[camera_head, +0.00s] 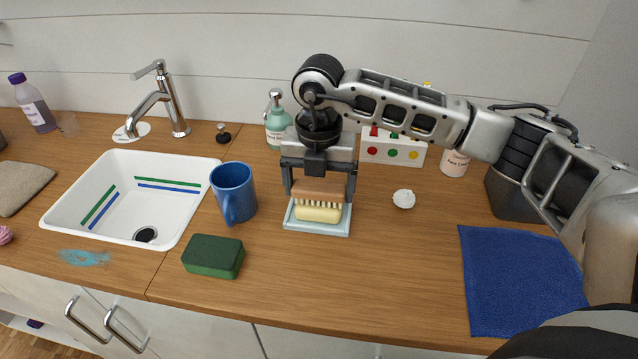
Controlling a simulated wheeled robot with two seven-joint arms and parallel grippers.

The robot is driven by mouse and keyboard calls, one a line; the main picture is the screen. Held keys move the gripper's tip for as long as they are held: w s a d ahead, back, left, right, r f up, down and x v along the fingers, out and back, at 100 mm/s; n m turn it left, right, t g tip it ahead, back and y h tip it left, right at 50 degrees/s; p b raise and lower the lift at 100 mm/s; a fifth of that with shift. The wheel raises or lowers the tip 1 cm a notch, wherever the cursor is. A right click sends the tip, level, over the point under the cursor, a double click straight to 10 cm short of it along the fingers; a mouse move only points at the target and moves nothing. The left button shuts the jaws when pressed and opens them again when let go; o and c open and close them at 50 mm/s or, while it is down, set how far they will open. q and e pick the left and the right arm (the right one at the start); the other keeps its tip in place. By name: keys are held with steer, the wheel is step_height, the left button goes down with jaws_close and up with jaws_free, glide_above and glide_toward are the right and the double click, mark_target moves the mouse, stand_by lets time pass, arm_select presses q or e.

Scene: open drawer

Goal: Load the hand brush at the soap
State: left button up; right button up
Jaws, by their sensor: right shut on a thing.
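The hand brush (320,189) has a brown wooden back and pale bristles that point down. My right gripper (319,182) is shut on its back from above. The bristles are right over the yellow soap (318,214) and seem to touch it; the exact contact is hard to tell. The soap lies in a pale blue square dish (318,230) on the wooden counter. My left gripper is not in view.
A blue mug (233,190) and a green sponge (213,256) stand left of the dish. A white sink (128,195) with a tap is farther left. A soap dispenser (277,123) stands behind. A white crumpled ball (404,199) and blue cloth (520,280) lie right. The counter's front middle is clear.

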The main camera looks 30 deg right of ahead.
mark_target(319, 186)
steer(key=shift+r+p, duration=2)
steer(key=shift+r, duration=1.25)
